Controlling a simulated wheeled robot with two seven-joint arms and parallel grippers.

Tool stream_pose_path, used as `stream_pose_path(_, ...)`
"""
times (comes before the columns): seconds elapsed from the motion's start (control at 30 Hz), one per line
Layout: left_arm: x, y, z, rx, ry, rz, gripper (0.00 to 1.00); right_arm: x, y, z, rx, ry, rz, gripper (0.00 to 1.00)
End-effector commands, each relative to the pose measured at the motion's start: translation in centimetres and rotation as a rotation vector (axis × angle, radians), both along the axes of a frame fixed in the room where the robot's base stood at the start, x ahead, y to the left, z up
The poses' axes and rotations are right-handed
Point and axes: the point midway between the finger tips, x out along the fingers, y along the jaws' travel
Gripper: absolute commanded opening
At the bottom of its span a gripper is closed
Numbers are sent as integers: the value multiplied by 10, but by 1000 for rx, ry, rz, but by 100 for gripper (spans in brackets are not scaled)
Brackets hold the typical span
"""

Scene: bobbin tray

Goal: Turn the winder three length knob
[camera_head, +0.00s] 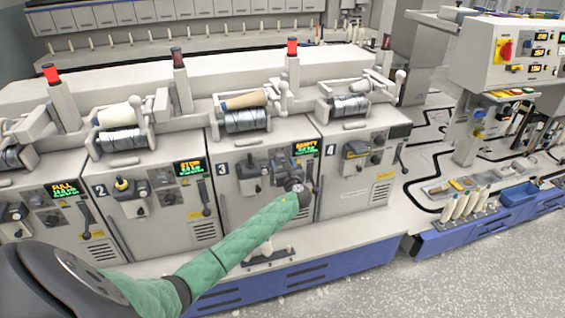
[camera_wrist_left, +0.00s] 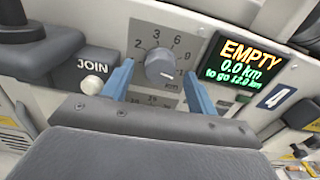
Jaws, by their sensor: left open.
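The length knob (camera_wrist_left: 160,68) of winder three is a grey round knob with a pale pointer line, on a dial marked with numbers, in the left wrist view. My left gripper (camera_wrist_left: 159,72) is open, its two blue fingers on either side of the knob's lower part; whether they touch it I cannot tell. In the head view my left gripper (camera_head: 283,163) is at the front panel of winder three (camera_head: 238,187) and hides the knob. The display (camera_head: 304,147) beside it reads EMPTY; the wrist view display (camera_wrist_left: 238,68) shows 0.0 km. My right gripper is not in view.
A JOIN button (camera_wrist_left: 92,87) and a black handle (camera_wrist_left: 38,45) are left of the dial. A black lever (camera_head: 309,179) is close right of my gripper. Winder four (camera_head: 345,190) stands to the right, winder two (camera_head: 150,215) to the left. A low ledge (camera_head: 330,232) runs below.

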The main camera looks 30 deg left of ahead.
Motion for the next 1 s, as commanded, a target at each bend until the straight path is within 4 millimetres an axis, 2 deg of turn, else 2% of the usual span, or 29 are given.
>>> stream_pose_path(0.4, 4, 5, 0, -1, -1, -1, 56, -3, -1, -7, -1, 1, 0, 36)
stream_pose_path(0.6, 4, 5, 0, -1, -1, 0, 17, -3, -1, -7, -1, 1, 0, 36)
stream_pose_path(0.63, 4, 5, 0, -1, -1, 0, 14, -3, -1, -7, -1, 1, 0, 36)
stream_pose_path(0.93, 4, 5, -2, -21, -24, -1, 14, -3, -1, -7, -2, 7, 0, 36)
stream_pose_path(0.97, 4, 5, -2, -28, -33, -1, 14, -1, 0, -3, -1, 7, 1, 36)
stream_pose_path(1.0, 4, 5, -2, -38, -45, -1, 14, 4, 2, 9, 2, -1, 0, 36)
